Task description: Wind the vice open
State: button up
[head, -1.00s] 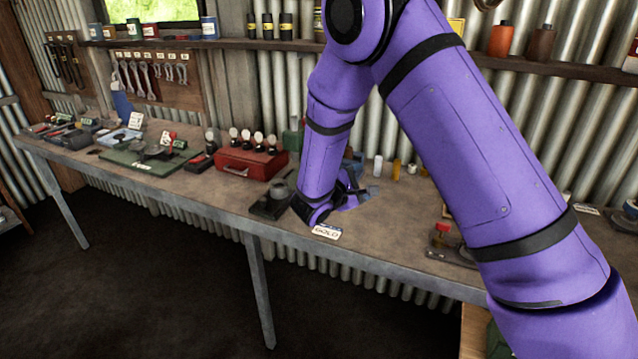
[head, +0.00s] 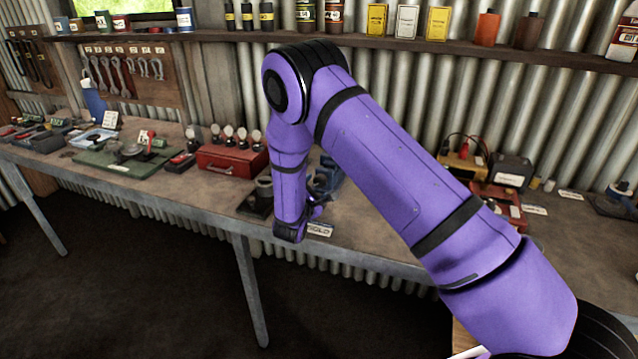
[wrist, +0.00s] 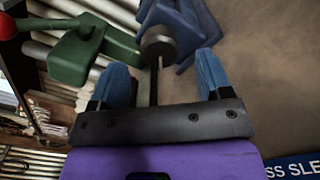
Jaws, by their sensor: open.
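The blue vice (head: 328,176) stands on the workbench (head: 370,228), partly hidden behind my arm in the head view. In the wrist view its blue body (wrist: 187,28) is at the top, with a dark round screw end (wrist: 158,44) facing my gripper. A thin dark handle bar (wrist: 154,82) runs down from the screw end. My gripper (wrist: 163,64) is open, with one blue finger on each side of the bar. I see gaps between the bar and both fingers. In the head view my gripper (head: 316,207) is low at the bench's front edge, mostly hidden.
A green tool (wrist: 78,52) and a red ball knob (wrist: 8,26) are close by at the wrist view's upper left. A red toolbox (head: 232,160) stands left of my arm, and a red tray (head: 494,203) lies to the right. Bare bench lies right of the vice.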

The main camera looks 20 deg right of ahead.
aim_at(319, 184)
jog(key=shift+x, duration=2)
jog(key=c, duration=0.9)
